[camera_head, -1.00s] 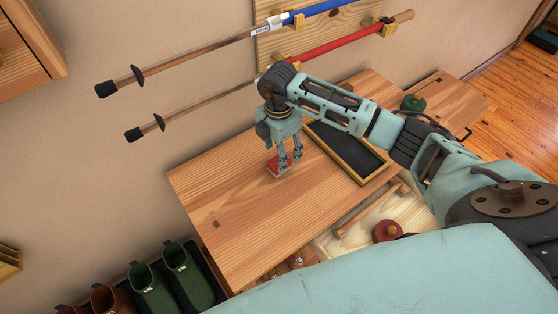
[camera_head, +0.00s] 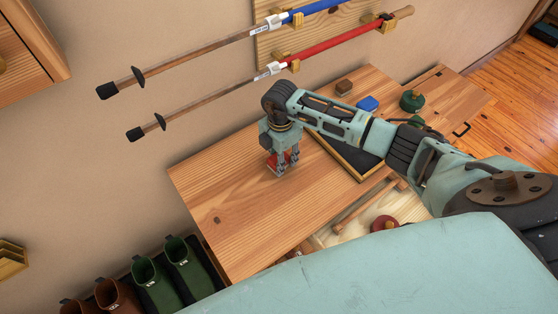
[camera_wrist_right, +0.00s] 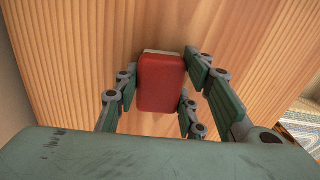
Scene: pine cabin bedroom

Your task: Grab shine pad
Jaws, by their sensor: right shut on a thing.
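My right gripper (camera_head: 281,166) is shut on the red pad, low at the bench top. Whether the pad touches the wood cannot be told. A blue pad (camera_head: 367,104) lies further right on the bench. My left gripper is not in view.
A dark framed tray (camera_head: 352,152) lies under my forearm. A red round tin (camera_head: 384,224) is in the open drawer. The bench's left part is clear. Ski poles hang on the wall.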

